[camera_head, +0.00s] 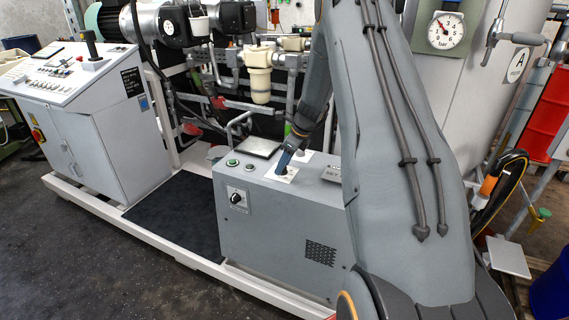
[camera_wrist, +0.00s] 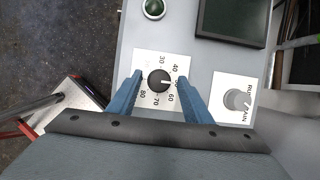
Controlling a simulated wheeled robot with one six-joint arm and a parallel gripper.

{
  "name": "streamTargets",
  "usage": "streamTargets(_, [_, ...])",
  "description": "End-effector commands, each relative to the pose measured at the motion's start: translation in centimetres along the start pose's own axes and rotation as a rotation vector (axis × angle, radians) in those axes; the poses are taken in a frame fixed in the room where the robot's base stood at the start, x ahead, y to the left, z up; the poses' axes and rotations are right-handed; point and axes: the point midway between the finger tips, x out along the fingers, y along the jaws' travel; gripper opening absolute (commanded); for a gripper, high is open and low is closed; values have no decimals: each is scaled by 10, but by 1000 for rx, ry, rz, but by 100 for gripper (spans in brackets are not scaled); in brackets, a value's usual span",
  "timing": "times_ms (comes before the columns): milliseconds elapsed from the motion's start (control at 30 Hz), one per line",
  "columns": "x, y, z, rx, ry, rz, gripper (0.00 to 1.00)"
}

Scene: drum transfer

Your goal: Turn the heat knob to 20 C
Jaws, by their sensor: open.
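The heat knob (camera_wrist: 160,80) is a round black knob on a white dial plate (camera_wrist: 146,56) with a scale reading 30 to 80 in the wrist view. Its white mark points right, roughly towards 50; no 20 is readable. My gripper (camera_wrist: 160,78) is open, its blue fingers on the left and right of the knob with gaps showing. I cannot tell how far above the plate the tips are. In the head view my gripper (camera_head: 282,170) points down at the plate on the grey box (camera_head: 290,225), hiding the knob.
A grey RUN/DRAIN knob (camera_wrist: 237,99) stands right of the dial. A green button (camera_wrist: 153,9) and a dark screen (camera_wrist: 232,18) lie beyond it. Another black knob (camera_head: 237,198) is on the box front. A control cabinet (camera_head: 85,125) stands at left, pipes behind.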

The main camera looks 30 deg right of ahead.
Motion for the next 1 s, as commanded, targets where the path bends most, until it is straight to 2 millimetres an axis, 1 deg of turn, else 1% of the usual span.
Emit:
streamTargets(67, [0,0,0,0,0,0,45])
streamTargets(300, [0,0,0,0,0,0,5])
streamTargets(533, [0,0,0,-13,0,5,4])
streamTargets(667, [1,-1,0,-49,0,21,4])
streamTargets(867, [2,-3,0,-163,-1,66,4])
streamTargets(1000, [2,-4,0,-275,0,112,4])
